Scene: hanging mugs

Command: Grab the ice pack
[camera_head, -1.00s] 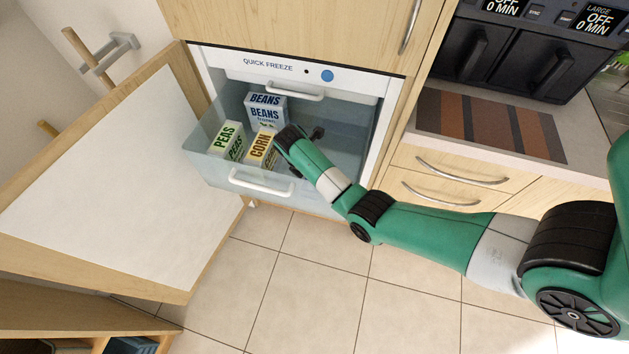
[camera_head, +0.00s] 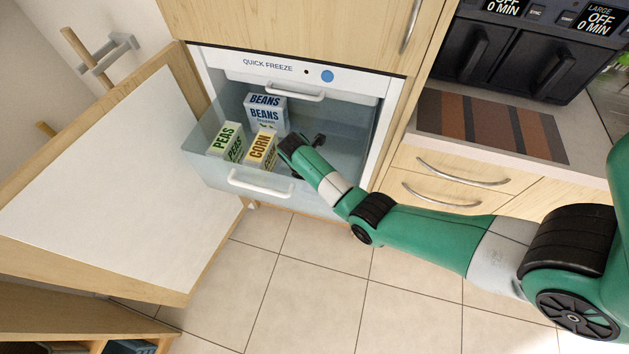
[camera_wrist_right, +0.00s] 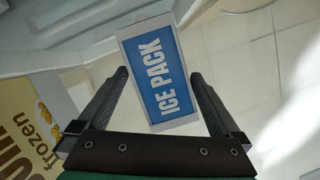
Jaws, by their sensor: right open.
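The ice pack (camera_wrist_right: 157,75) is a blue and white box lettered "ICE PACK". It shows in the right wrist view, slightly tilted, in the gap between the two fingers of my right gripper (camera_wrist_right: 159,98). The fingers are open, with visible space on both sides of the box. In the head view my right gripper (camera_head: 303,153) reaches into the right part of the open freezer drawer (camera_head: 205,165), and the ice pack is hidden there. My left gripper is in neither view.
Boxes of corn (camera_head: 262,150), peas (camera_head: 226,140) and beans (camera_head: 266,112) stand left of my right gripper in the drawer. The drawer's front wall with its white handle (camera_head: 262,186) is close to the hand. An open cabinet door (camera_head: 120,190) stands at left.

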